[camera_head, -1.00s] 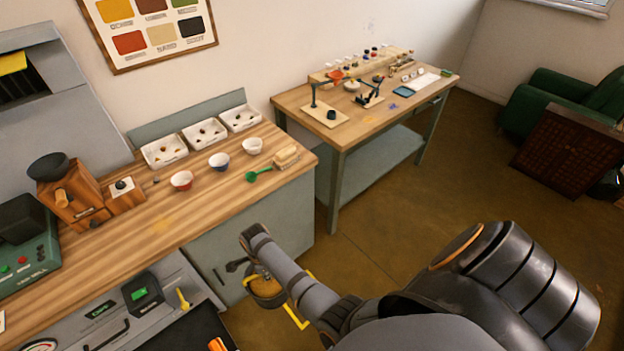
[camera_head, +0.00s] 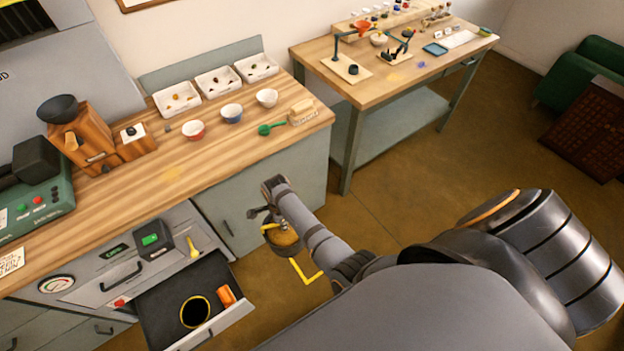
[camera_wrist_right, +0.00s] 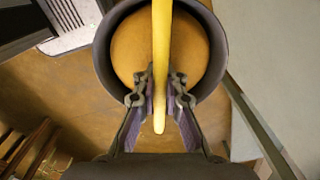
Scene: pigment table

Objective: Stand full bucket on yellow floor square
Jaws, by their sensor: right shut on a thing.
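The bucket (camera_head: 287,246) is dark grey, with ochre-brown contents filling most of its mouth. It hangs or stands upright low by the cabinet front; I cannot tell whether its base touches the floor. My right gripper (camera_head: 268,213) is above it, shut on its yellow handle. The right wrist view shows the handle (camera_wrist_right: 161,40) between the fingertips (camera_wrist_right: 161,80), with the bucket (camera_wrist_right: 104,60) behind. The yellow floor square (camera_head: 306,281) shows only as a corner of its outline, below and right of the bucket; the rest is hidden. My left gripper is not in view.
An open drawer (camera_head: 160,303) holds a black round container (camera_head: 195,311) and an orange item (camera_head: 227,296), left of the bucket. A cabinet (camera_head: 262,205) stands close behind it. Bare floor (camera_head: 385,215) lies to the right. Bowls and trays stand on the worktop (camera_head: 190,160).

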